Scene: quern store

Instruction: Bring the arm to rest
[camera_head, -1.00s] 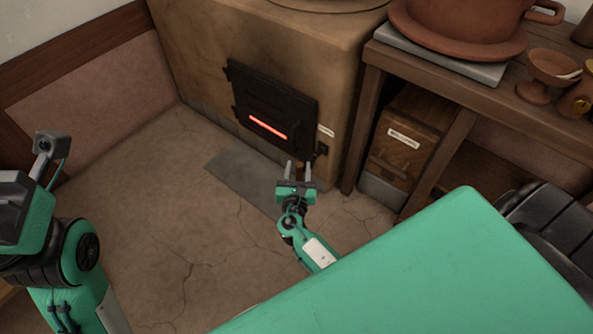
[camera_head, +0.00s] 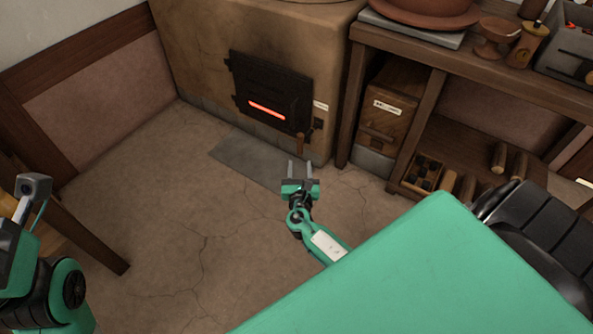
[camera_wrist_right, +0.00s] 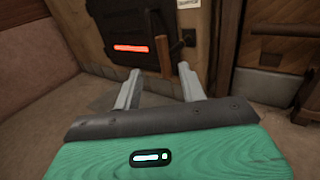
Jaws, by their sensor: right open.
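My right gripper (camera_head: 300,172) is open and empty, held over the floor in front of the stove, with its two grey fingers pointing toward the stove. In the right wrist view its spread fingers (camera_wrist_right: 158,88) have nothing between them. The stove door (camera_head: 270,92) is black and shut, with a glowing red slot. A wooden handle (camera_head: 300,144) hangs at the door's lower right, beyond the fingertips and apart from them; it also shows in the right wrist view (camera_wrist_right: 165,57). My left arm is at the left edge of the head view; its gripper is not visible.
A wooden workbench (camera_head: 450,62) stands right of the stove (camera_head: 200,60), with a labelled wooden box (camera_head: 392,108) beneath it. A table leg (camera_head: 90,238) stands at left. The middle floor is clear.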

